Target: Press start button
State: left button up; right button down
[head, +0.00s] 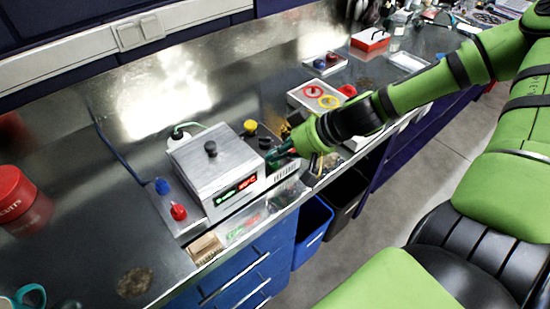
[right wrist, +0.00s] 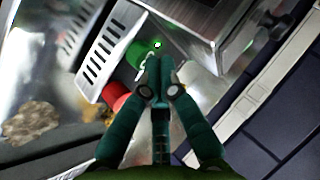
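A metal machine (head: 215,170) with a black knob on its lid and a lit green and red display stands on the bench in the head view. My right gripper (head: 282,154) is at its right side, by a slotted panel. In the right wrist view, a round green button (right wrist: 138,54) and a red button (right wrist: 115,96) sit beside the slotted plate (right wrist: 104,50). The right gripper (right wrist: 160,62) looks shut and empty, its fingertips together right beside the green button. I cannot tell whether they touch it. The buttons are hidden in the head view. My left gripper is out of view.
A box with a blue and a red knob (head: 178,211) stands left of the machine. Yellow (head: 250,126) and black knobs are behind its right side. A red tin (head: 20,200) is at far left. A tray with rings (head: 318,97) lies beyond my arm.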

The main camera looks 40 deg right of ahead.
jog(key=shift+s+f, duration=0.3)
jog(key=shift+f, duration=0.35)
jog(key=shift+w+r, duration=0.1)
jog(key=shift+r, duration=0.3)
jog(key=r+p, duration=0.6)
jog(key=shift+w+r, duration=0.15)
jog(key=shift+w, duration=0.05)
jog(key=shift+d, duration=0.1)
dwell(0.7)
